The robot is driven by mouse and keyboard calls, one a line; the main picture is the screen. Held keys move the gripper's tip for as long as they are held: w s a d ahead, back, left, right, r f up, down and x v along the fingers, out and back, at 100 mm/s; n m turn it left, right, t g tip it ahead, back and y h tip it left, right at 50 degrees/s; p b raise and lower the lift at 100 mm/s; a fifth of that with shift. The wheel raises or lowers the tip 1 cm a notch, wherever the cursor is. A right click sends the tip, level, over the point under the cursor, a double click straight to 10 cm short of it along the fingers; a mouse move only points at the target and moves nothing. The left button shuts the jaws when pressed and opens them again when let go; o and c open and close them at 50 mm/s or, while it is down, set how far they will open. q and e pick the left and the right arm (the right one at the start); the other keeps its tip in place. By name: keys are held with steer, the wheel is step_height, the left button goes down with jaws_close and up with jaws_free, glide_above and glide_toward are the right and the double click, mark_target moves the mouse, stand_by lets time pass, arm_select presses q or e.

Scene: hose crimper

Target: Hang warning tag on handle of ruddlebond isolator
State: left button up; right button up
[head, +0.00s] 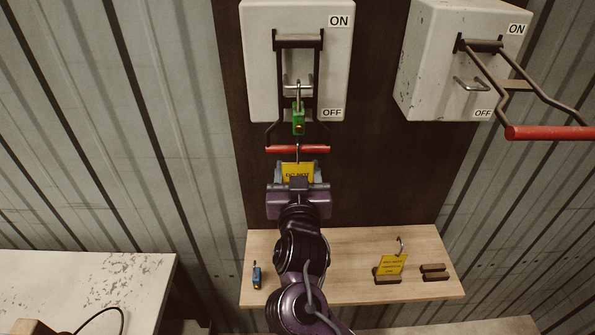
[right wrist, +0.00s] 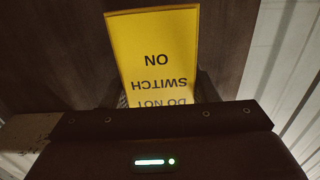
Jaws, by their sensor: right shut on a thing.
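The left isolator (head: 262,75) is a pale box. Its lever is down toward OFF, with a red handle bar (head: 318,149). A green padlock (head: 298,124) hangs on the hasp above the bar. My right gripper (head: 298,184) is just below the bar, shut on a yellow warning tag (head: 297,170). The tag fills the middle of the right wrist view (right wrist: 155,55), its text upside down there. Its metal hook (head: 297,151) overlaps the bar; I cannot tell whether it is around it. No name is readable on either isolator. My left gripper is out of view.
A second isolator (head: 435,65) stands at right, its red-handled lever (head: 545,132) sticking outward. The wooden shelf (head: 350,242) below bears a blue padlock (head: 257,277), another yellow tag (head: 392,264) upright in a holder, and an empty holder (head: 435,272). A worn table (head: 80,275) is at left.

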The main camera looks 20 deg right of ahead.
steer(key=shift+f, duration=0.1)
steer(key=o, duration=1)
steer(key=shift+o, duration=0.2)
